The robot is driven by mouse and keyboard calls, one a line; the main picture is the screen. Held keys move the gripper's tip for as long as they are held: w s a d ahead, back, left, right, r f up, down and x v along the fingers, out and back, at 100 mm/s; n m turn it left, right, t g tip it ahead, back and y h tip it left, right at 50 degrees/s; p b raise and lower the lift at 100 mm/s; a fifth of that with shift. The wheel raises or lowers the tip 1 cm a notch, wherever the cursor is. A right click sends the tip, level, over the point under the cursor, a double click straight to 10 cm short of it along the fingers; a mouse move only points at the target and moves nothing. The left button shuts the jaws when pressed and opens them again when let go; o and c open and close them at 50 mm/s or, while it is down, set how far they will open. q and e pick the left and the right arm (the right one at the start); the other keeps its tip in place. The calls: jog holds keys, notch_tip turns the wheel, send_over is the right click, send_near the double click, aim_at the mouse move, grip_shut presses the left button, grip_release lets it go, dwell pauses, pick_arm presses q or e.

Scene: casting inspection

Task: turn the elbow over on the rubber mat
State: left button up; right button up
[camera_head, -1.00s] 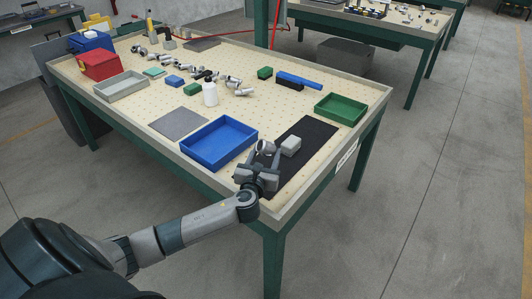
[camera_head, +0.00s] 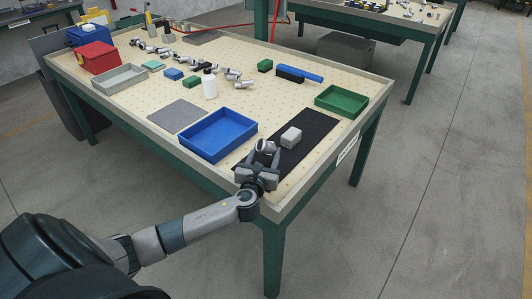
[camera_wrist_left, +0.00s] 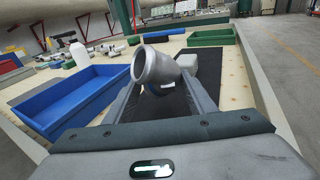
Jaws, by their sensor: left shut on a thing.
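The elbow (camera_head: 266,147) is a grey metal pipe piece at the near end of the black rubber mat (camera_head: 310,133). My left gripper (camera_head: 264,158) reaches in over the mat's near end and is shut on the elbow. In the left wrist view the elbow (camera_wrist_left: 154,68) sits between the two fingers, its round open end tilted up and to the left. Its lower part is hidden, so I cannot tell whether it touches the mat. A light grey block (camera_head: 291,137) lies on the mat just beyond the elbow. My right gripper is not in view.
A blue tray (camera_head: 218,153) stands left of the mat. A green tray (camera_head: 362,104) stands beyond its far right end. A white bottle (camera_head: 209,88) and several metal fittings stand farther back.

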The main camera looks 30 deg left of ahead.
pick_arm(q)
jog(key=shift+r, duration=0.1)
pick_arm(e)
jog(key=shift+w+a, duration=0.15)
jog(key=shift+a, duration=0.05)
pick_arm(q)
jog(key=shift+f, duration=0.35)
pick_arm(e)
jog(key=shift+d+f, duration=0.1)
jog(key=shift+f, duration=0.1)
pick_arm(q)
jog(key=o, duration=1.7)
jog(key=shift+o, duration=0.2)
jog(key=shift+f, duration=0.1)
jog(key=shift+s+d, duration=0.1)
jog(key=shift+s, duration=0.1)
jog(key=b+v, duration=0.2)
jog(key=v, duration=1.5)
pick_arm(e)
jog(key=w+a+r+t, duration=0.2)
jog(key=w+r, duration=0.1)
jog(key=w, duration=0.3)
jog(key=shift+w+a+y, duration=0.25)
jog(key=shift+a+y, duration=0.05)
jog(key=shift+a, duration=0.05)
